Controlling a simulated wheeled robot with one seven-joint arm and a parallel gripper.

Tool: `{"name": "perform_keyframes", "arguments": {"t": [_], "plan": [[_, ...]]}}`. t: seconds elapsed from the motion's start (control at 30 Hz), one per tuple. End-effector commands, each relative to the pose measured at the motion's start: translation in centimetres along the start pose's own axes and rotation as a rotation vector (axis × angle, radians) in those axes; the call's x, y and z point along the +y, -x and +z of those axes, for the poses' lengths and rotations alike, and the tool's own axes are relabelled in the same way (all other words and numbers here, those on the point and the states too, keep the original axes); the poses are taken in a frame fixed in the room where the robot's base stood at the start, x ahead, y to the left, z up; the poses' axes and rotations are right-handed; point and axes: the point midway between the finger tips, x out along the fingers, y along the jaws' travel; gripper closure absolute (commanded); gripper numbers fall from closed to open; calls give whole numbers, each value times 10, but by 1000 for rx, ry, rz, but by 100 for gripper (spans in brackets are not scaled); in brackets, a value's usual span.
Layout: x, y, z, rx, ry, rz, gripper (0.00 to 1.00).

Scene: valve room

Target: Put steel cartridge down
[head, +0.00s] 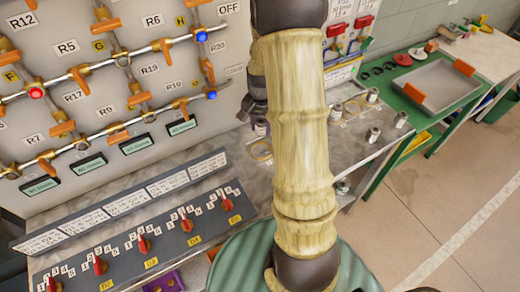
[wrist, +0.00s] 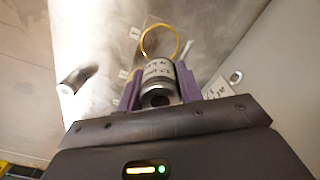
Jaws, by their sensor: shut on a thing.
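My gripper (wrist: 158,92) has its purple fingers shut on a steel cartridge (wrist: 157,72) with a white printed label, in the middle of the wrist view. The cartridge's dark round end faces the camera. A yellow ring (wrist: 177,34) marked on the grey bench shows just beyond it. I cannot tell whether the cartridge touches the bench. In the head view my arm hides much of the gripper; a small cartridge (head: 262,127) shows beside the arm, above a yellow ring (head: 260,155).
Several other cartridges stand on the grey bench (head: 310,165), including one (head: 374,134) right of my arm. The valve panel (head: 110,95) and switch console (head: 140,225) are left. A tray (head: 440,80) sits on a green table.

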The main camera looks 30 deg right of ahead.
Motion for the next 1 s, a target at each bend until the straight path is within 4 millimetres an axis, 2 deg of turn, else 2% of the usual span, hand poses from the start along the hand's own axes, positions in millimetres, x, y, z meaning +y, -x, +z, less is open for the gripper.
{"name": "perform_keyframes", "arguments": {"t": [0.17, 0.4, 0.5, 0.83, 1.0], "plan": [[0, -8, 0, -2, 0, 2, 95], [0, -46, 0, -3, -1, 2, 95], [0, -56, 0, -1, -1, 1, 95], [0, -59, 0, 1, 0, 0, 95], [0, -76, 1, -3, 2, 2, 95]]}}
